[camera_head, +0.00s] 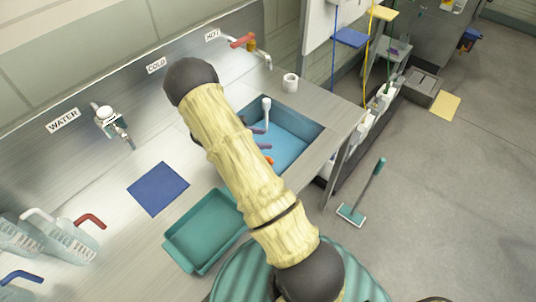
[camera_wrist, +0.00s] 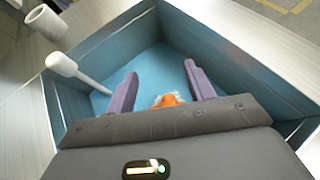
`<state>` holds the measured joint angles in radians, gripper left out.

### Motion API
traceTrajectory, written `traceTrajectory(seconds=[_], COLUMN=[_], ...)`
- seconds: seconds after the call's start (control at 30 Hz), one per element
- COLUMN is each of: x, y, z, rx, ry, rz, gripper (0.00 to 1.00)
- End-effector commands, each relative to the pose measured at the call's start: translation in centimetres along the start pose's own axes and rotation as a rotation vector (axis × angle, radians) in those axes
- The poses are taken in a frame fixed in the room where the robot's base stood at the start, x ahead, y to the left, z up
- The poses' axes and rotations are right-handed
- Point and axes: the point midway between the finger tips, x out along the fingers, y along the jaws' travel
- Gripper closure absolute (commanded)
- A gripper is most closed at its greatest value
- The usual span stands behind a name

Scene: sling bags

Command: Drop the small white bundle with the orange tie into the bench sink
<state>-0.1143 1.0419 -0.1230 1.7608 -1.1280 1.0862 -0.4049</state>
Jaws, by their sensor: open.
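The bench sink (camera_head: 297,147) is a blue-lined basin in the right part of the steel bench. My gripper (camera_head: 261,138) is over or inside it, its two purple fingers apart. In the wrist view the fingers of my gripper (camera_wrist: 160,70) point at the basin floor, with the sink (camera_wrist: 225,60) walls around them. The bundle shows as an orange tie (camera_wrist: 167,99) with a little white beside it, between the fingers near the palm; most of it is hidden. Orange (camera_head: 269,160) also shows by the fingers in the head view. I cannot tell whether the bundle touches the basin floor.
A white upright spout-like piece (camera_head: 266,108) stands at the sink's far edge, and a white cup (camera_head: 290,82) is behind it. A teal tray (camera_head: 205,228) and a blue cloth (camera_head: 158,189) lie left of the sink. Clear jugs (camera_head: 70,240) stand at far left.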

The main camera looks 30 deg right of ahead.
Motion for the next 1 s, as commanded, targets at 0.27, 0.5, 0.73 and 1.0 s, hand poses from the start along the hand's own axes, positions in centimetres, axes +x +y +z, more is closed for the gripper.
traceTrajectory(seconds=[0.27, 0.5, 0.73, 1.0], x=[-5.6, -10.5, -14.2, -15.2], y=[0.0, -0.1, -0.1, -0.2], z=[-0.3, -0.4, -0.2, 0.1], rx=[-0.001, -0.002, 0.000, 0.002], ry=[0.002, 0.003, 0.001, 0.000], rz=[0.009, 0.010, 0.004, -0.003], gripper=[0.47, 0.47, 0.47, 0.47])
